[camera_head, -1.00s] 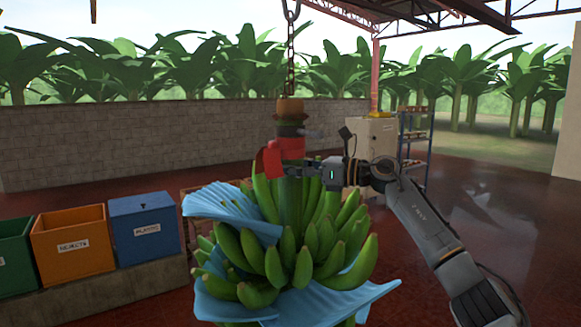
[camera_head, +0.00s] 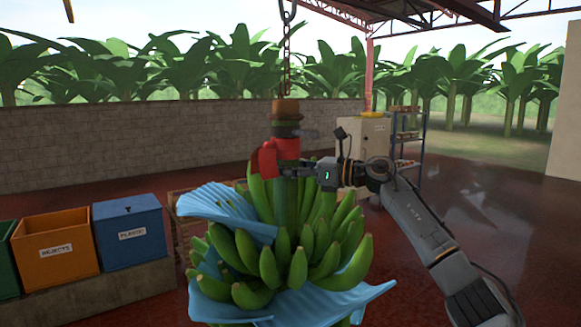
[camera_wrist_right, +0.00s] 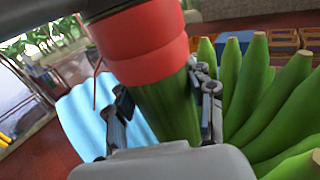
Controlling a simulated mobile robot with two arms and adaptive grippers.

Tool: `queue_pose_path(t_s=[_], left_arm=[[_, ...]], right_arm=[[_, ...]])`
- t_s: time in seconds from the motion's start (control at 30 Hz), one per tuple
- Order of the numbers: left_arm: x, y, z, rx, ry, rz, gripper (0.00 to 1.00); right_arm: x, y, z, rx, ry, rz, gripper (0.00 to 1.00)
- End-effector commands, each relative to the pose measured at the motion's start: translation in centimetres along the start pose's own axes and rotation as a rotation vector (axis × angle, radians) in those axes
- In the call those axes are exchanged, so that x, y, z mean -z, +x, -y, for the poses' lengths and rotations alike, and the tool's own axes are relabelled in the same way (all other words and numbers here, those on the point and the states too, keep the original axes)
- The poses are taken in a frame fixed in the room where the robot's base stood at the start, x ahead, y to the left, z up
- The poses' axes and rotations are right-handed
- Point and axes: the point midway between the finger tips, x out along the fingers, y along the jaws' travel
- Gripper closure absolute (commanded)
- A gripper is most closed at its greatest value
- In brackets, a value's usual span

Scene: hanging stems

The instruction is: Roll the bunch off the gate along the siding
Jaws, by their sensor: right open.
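A green banana bunch (camera_head: 275,255) hangs in the middle of the head view, partly wrapped in blue sheet (camera_head: 232,212). A red band (camera_head: 288,148) circles its stem below a brown top (camera_head: 286,110), which hangs from a chain (camera_head: 286,60). My right gripper (camera_head: 298,170) is at the stem just under the band. In the right wrist view its open fingers (camera_wrist_right: 162,105) stand on either side of the green stem (camera_wrist_right: 172,108); I cannot tell whether they touch it. The gate and the siding cannot be made out. My left gripper is not in view.
An orange rejects bin (camera_head: 56,247) and a blue plastic bin (camera_head: 129,232) stand at the left on a low ledge. A pale cabinet (camera_head: 363,140) and a blue rack (camera_head: 407,150) stand behind my right arm. The red floor at the right is clear.

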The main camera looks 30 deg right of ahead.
Motion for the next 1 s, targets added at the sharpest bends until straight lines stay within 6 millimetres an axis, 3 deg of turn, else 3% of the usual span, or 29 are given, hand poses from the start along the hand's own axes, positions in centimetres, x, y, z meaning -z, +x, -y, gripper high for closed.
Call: queue_pose_path(t_s=[0.03,0.1,0.67,0.87,1.0], left_arm=[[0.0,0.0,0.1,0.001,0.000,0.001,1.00],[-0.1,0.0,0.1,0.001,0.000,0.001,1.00],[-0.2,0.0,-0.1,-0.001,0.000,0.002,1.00],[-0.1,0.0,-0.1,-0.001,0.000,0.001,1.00],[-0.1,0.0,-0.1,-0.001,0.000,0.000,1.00]], right_arm=[[0.2,0.0,0.1,0.002,-0.004,-0.005,0.37],[0.2,0.0,0.1,0.004,-0.004,-0.004,0.24],[-0.1,-0.4,0.3,0.010,-0.006,0.001,0.24],[0.0,-2.7,0.4,0.013,-0.007,-0.002,0.24],[0.1,-5.9,0.3,0.013,-0.007,-0.004,0.24]])
